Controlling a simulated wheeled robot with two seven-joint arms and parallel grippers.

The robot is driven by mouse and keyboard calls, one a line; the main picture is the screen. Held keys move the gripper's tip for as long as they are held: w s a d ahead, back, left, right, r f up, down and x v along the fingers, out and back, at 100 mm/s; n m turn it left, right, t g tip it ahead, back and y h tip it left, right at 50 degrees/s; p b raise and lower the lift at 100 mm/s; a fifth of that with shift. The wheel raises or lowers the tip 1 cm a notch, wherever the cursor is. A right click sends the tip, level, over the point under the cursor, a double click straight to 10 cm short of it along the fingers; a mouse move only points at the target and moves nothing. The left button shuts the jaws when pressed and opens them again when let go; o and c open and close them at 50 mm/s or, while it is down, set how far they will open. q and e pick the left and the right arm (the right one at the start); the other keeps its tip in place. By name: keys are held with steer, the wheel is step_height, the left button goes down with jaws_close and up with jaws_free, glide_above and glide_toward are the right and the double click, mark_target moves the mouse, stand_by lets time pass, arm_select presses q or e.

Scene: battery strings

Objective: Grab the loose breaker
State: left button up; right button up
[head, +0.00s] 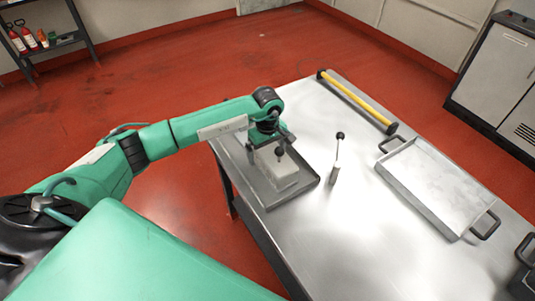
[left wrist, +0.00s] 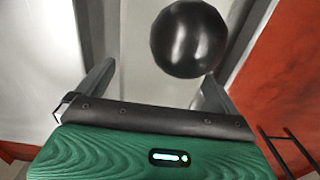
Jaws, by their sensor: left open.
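A pale, boxy breaker (head: 277,170) with a black ball knob stands in a shallow grey tray (head: 305,189) at the table's near left corner. My left gripper (head: 269,144) is above it, fingers apart and pointing down. In the left wrist view the black knob (left wrist: 188,38) shows large near the top, between the two open fingers and closer to the right one. The pale surface behind it is partly hidden by the gripper body. I cannot tell whether the fingers touch the breaker. My right gripper is not in view.
A lever with a black knob (head: 339,136) stands on the metal table (head: 350,235) right of the tray. A pale tray with dark handles (head: 435,185) lies further right. A yellow bar (head: 357,101) lies along the far edge. The table's front middle is clear.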

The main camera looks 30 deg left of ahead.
arm_select(q)
steer(key=c, duration=1.4)
steer(key=shift+r, duration=0.1)
steer(key=c, duration=0.3)
steer(key=shift+w+r, duration=0.1)
steer(key=shift+r, duration=0.05)
steer(key=shift+c, duration=0.2)
